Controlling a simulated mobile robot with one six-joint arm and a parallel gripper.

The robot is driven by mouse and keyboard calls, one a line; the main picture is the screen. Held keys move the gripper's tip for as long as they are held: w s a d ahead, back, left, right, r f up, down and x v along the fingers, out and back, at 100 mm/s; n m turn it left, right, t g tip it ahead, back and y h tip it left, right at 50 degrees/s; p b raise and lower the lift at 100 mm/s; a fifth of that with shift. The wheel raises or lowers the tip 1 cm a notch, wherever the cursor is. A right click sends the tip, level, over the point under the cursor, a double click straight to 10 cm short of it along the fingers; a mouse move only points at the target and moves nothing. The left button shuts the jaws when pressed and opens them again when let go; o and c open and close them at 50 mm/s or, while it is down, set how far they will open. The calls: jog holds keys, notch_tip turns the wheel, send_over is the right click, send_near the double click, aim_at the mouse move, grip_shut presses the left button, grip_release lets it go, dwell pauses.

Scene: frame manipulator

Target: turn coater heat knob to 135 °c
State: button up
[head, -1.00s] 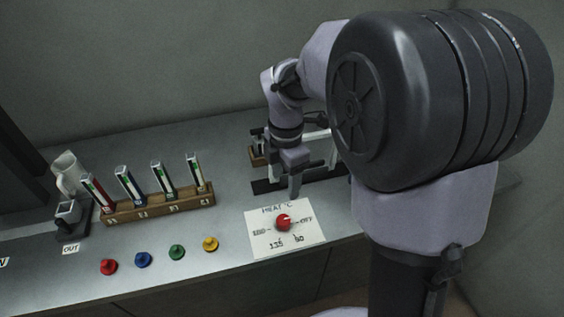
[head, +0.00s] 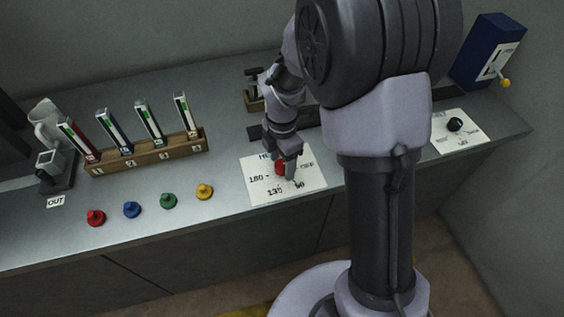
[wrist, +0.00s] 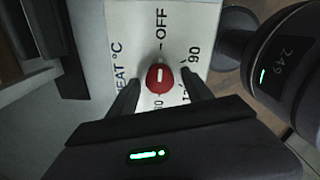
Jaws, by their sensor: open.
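The red heat knob (head: 280,168) sits on a white card (head: 262,190) marked HEAT °C, with OFF, 90, 135 and 180 around it. In the wrist view the knob (wrist: 159,78) shows a white pointer line aimed toward OFF. My gripper (head: 287,170) is down at the knob and partly hides it in the head view. In the wrist view my gripper (wrist: 159,84) is open, with one finger on each side of the knob. Gaps seem to show between fingers and knob; contact is not clear.
Red (head: 96,218), blue (head: 132,209), green (head: 168,200) and yellow (head: 204,191) knobs stand to the left. Behind them is a wooden rack (head: 150,153) with several upright slide holders. A black knob on a card (head: 455,125) and a blue box (head: 483,50) are at right.

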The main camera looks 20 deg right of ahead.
grip_shut()
jog(key=shift+m, duration=0.3)
jog(key=m+p, duration=0.1)
jog(key=m, duration=0.3)
jog(key=shift+m+p, duration=0.3)
jog(key=shift+p, duration=0.1)
jog(key=m, duration=0.6)
jog(key=shift+p, duration=0.4)
jog(key=m, duration=0.6)
jog(key=shift+m, duration=0.3)
jog(key=m, duration=0.6)
jog(key=shift+b, duration=0.35)
